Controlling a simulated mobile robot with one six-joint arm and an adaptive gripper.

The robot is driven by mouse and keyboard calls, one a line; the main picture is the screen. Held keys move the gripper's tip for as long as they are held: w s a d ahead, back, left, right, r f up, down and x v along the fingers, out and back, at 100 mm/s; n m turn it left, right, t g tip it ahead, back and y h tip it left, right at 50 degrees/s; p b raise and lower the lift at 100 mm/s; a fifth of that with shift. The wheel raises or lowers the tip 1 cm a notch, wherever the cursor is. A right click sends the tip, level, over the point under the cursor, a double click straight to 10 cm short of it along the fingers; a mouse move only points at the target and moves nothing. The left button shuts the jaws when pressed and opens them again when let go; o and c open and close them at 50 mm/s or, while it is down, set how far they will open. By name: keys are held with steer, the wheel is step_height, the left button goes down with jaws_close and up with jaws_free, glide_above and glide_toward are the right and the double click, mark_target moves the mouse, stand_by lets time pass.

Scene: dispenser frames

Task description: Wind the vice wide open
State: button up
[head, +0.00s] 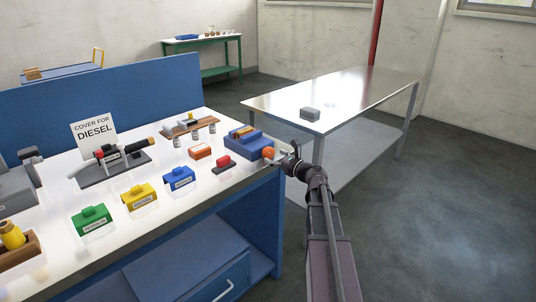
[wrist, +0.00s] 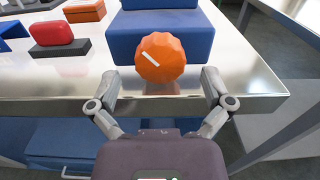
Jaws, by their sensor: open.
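The blue vice (head: 256,142) stands at the right end of the workbench, with a yellow and brown piece showing at its top. Its faceted orange knob (head: 268,152) faces my gripper (head: 283,161). In the wrist view the knob (wrist: 160,64) has a white line slanting across its face, and the blue vice body (wrist: 187,45) shows behind it. My gripper (wrist: 161,80) is open and empty there, its fingers spread to the left and right below the knob. The fingers appear apart from the knob. The wrist view does not show the jaw gap.
A red block (head: 223,164) and an orange block (head: 200,152) sit left of the vice on the bench (head: 150,222). Blue, yellow and green labelled blocks stand along its front. A metal table (head: 350,95) with a grey block stands behind right. Floor at right is clear.

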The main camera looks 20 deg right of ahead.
mark_target(271, 154)
steer(key=shift+x, duration=1.6)
steer(key=c, duration=1.1)
